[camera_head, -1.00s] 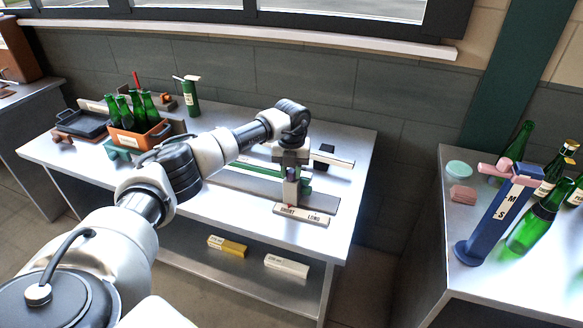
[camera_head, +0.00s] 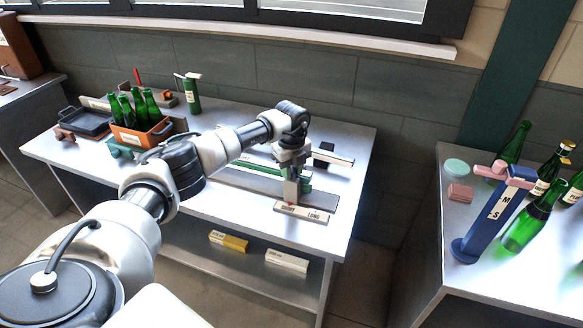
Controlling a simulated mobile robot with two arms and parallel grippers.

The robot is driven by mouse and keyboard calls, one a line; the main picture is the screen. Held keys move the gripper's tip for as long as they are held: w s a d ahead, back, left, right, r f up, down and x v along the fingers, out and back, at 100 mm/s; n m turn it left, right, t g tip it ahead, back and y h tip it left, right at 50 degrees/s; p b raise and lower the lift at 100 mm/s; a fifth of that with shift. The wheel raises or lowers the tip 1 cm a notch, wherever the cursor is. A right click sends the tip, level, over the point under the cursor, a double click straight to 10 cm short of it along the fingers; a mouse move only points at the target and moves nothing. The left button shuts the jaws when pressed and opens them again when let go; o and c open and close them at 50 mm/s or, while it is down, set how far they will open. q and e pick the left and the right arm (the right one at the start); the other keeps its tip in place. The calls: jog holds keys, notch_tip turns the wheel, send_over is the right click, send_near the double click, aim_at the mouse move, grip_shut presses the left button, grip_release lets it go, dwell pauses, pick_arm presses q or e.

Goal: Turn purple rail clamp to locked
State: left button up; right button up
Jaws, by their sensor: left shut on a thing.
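My left gripper (camera_head: 291,188) points down at the fixture with the green rail (camera_head: 262,178) on the middle bench. It is shut on a small part of this fixture, which its fingers mostly hide. The plate marked SHORT and LONG (camera_head: 305,214) lies just in front of the fingers, with a small red mark near SHORT. I cannot make out any purple on the clamp, so its position cannot be told. My right gripper is not in view.
An orange crate of green bottles (camera_head: 157,136) and a dark tray (camera_head: 86,122) stand at the bench's left. A pale bar (camera_head: 333,158) lies behind the gripper. On the right bench, a blue stand marked M and S (camera_head: 488,222) stands among bottles.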

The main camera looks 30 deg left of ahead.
pick_arm(q)
jog(key=shift+w+r, duration=0.1)
jog(key=shift+r, duration=0.05)
dwell(0.3)
jog(key=o, duration=0.9)
notch_tip(320, 180, up, 11)
jog(key=shift+f+b, duration=0.15)
jog(key=shift+b, duration=1.1)
